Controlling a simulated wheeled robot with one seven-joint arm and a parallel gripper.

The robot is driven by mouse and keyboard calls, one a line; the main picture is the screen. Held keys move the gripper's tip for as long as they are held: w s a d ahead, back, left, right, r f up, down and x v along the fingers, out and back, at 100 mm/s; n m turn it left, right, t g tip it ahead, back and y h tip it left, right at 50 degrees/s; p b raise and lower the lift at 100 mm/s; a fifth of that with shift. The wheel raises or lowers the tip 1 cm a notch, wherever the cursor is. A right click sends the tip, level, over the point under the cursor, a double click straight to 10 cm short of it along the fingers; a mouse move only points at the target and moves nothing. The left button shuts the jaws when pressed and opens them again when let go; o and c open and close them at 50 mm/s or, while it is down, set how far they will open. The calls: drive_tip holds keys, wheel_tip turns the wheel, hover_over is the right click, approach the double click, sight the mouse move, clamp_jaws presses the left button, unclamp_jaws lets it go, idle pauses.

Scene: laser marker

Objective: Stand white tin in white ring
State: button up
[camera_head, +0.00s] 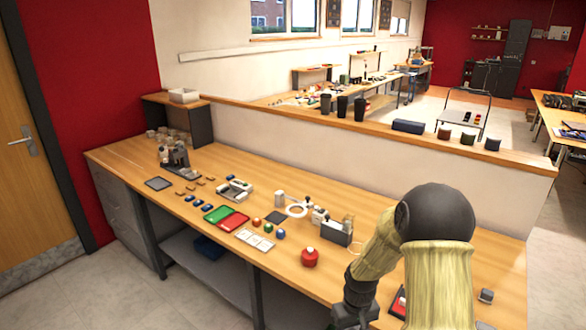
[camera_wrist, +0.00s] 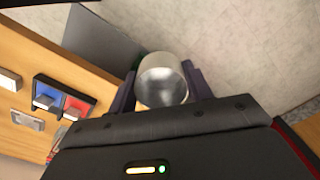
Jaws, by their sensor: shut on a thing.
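A pale, silvery-white tin (camera_wrist: 162,82) sits between the two dark fingers of my gripper (camera_wrist: 160,88) in the wrist view. The gripper is shut on it, and its open-looking round end faces the camera. In the head view my arm fills the lower right, and the tin in the gripper cannot be made out there. A small whitish cylinder (camera_head: 280,199) stands just left of the ring.
A red round pot (camera_head: 310,257) and a dark box-like holder (camera_head: 336,233) stand between my arm and the ring. Green (camera_head: 216,213) and red (camera_head: 233,221) trays lie further left. A low partition (camera_head: 380,150) runs along the bench's back. The wrist view shows pale floor beyond the bench.

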wheel_tip(320, 180, down, 11)
drive_tip(key=m, duration=0.2)
drive_tip(key=shift+f+m, duration=0.15)
drive_tip(key=shift+m, duration=0.25)
idle(0.3)
drive_tip(key=s+f, duration=0.4)
drive_tip(key=f, duration=1.1)
drive_tip(key=shift+s, duration=0.1)
